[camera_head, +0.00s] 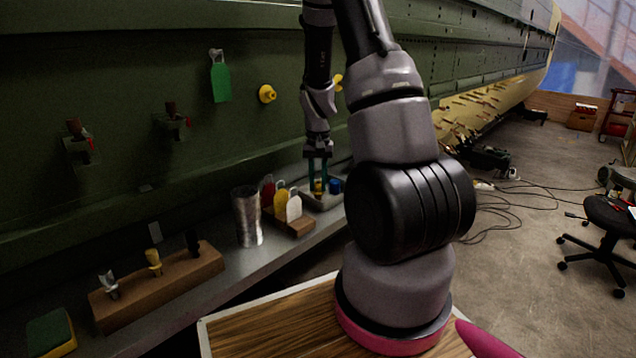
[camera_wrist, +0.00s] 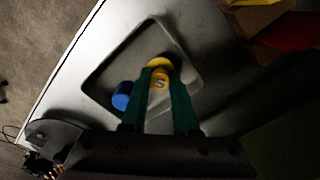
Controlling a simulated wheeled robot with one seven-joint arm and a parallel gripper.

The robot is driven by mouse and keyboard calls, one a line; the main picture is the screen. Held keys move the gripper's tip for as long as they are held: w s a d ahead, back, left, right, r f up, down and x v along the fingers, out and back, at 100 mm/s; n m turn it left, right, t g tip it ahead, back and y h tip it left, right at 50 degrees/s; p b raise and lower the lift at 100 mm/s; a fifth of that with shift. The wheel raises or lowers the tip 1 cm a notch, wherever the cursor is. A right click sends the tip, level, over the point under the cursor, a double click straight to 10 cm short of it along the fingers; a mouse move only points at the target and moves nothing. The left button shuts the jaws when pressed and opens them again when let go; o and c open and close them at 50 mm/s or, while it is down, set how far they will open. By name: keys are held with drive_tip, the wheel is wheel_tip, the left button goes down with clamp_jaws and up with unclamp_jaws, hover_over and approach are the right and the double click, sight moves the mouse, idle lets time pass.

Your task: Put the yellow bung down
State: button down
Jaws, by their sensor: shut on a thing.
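My gripper (camera_head: 318,180) points down over a shallow grey tray (camera_head: 325,203) at the far end of the shelf. In the wrist view, my gripper's green fingers (camera_wrist: 160,88) are shut on the yellow bung (camera_wrist: 158,65), which shows an S-like mark on its top. The bung is over the inside of the tray (camera_wrist: 190,55); I cannot tell whether it touches the tray floor. A blue bung (camera_wrist: 123,97) is in the tray beside it, and it also shows in the head view (camera_head: 335,186).
A wooden block with coloured tags (camera_head: 292,222) stands close to the tray, then a metal cup (camera_head: 246,215) and a wooden tool rack (camera_head: 160,285). Another yellow bung (camera_head: 267,94) and a green tag (camera_head: 220,80) are on the green fuselage wall. Bare shelf (camera_head: 275,258) lies in front.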

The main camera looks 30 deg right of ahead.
drive_tip(key=c, duration=0.7)
unclamp_jaws()
wheel_tip(320, 180, up, 12)
wheel_tip(320, 180, up, 13)
drive_tip(key=t+y, duration=0.1)
drive_tip(key=t, duration=0.2)
hover_over(317, 183)
drive_tip(key=s+a, duration=0.7)
drive_tip(key=s+a+r+t, duration=0.1)
drive_tip(key=s+a+r, duration=0.1)
drive_tip(key=s, duration=0.2)
drive_tip(key=s+a+r+n+t, duration=0.1)
drive_tip(key=s+r, duration=0.1)
drive_tip(key=s, duration=0.2)
drive_tip(key=s+a+r+t+y, duration=0.1)
drive_tip(key=s+a+r+t, duration=0.1)
drive_tip(key=s+r, duration=0.1)
drive_tip(key=shift+s+a+r, duration=0.1)
drive_tip(key=shift+s+a, duration=0.2)
drive_tip(key=shift+s, duration=0.45)
